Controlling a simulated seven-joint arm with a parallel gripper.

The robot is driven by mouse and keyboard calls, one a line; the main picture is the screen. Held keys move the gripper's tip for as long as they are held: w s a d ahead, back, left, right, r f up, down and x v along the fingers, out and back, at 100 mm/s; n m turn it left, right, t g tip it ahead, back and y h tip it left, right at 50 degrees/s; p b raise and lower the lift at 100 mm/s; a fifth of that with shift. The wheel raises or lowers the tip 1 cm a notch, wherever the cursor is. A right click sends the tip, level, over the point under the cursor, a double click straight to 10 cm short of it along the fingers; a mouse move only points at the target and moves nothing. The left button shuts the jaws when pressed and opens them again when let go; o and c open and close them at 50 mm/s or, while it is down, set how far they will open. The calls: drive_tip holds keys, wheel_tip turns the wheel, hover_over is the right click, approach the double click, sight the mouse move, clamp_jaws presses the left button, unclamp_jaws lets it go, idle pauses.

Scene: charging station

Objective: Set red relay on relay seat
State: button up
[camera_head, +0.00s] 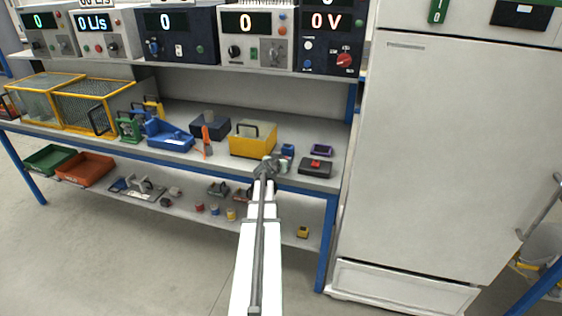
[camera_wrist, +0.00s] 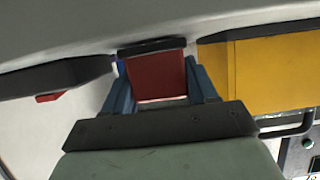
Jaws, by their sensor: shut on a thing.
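My gripper (camera_wrist: 160,80) shows in the wrist view with a blue finger on each side of the red relay (camera_wrist: 158,77). It is shut on the relay, which has a dark strip along its far edge. In the head view my gripper (camera_head: 268,166) is at the front edge of the bench, right of the yellow box; the relay is not clear there. A small purple-rimmed dark frame (camera_head: 321,150) and a small blue block (camera_head: 288,149) lie right of the gripper. I cannot tell for certain which thing is the relay seat.
A yellow box (camera_head: 253,146) with a handle stands close by; it also shows in the wrist view (camera_wrist: 270,75). A black device with a red button (camera_head: 315,168) sits at the bench's front right. A blue tray (camera_head: 170,143) lies left. A tall white cabinet (camera_head: 440,150) bounds the right.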

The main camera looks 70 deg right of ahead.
drive_tip(key=shift+f, duration=0.15)
drive_tip(key=o, duration=1.2)
drive_tip(key=v, duration=1.3)
drive_tip(key=shift+w+a+r, duration=0.1)
drive_tip(key=shift+a+r, duration=0.1)
drive_tip(key=shift+a, duration=0.15)
